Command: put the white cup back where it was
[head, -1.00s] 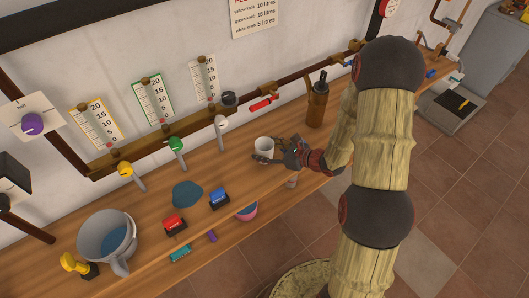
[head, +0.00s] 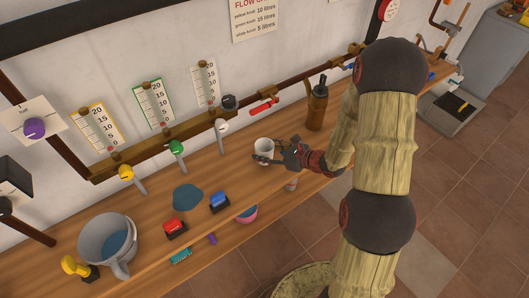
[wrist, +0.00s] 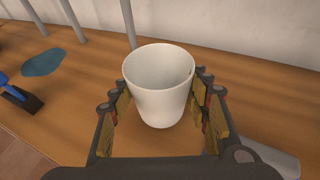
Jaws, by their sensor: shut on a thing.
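The white cup (head: 264,145) is upright at the bench, right of the white-handled lever. It also shows in the wrist view (wrist: 160,88), open end up and empty as far as I can see. My gripper (head: 270,155) reaches it from the right. In the wrist view my gripper's fingers (wrist: 162,98) are on both sides of the cup, shut on it. I cannot tell whether the cup's base rests on the wood or hangs just above it.
A grey jug (head: 107,236) stands at the left. A brown bottle (head: 316,108) stands behind right. Levers and a pipe run along the wall.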

